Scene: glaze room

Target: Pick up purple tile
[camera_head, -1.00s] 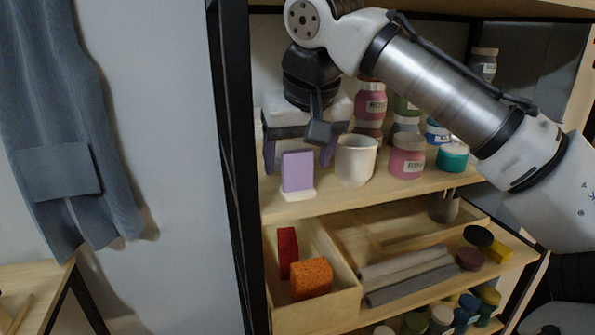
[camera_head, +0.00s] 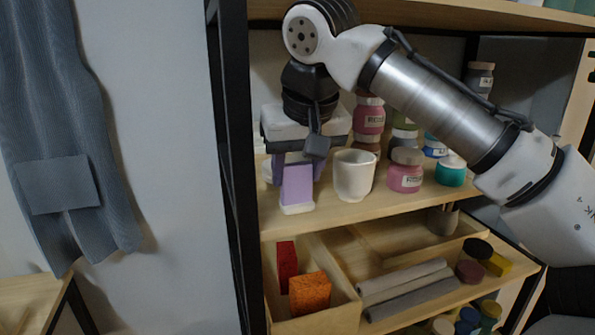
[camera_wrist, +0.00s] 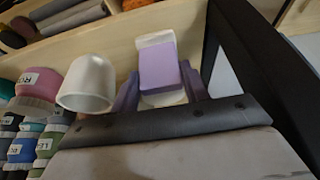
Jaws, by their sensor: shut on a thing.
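A white cup (camera_head: 354,176) stands close to the right of the tile. Pink jars (camera_head: 405,172) and a teal jar (camera_head: 450,172) stand farther right. The black shelf post (camera_head: 236,150) is close on the left. Below, a wooden tray (camera_head: 318,322) holds a red block (camera_head: 287,265) and an orange block (camera_head: 310,293).

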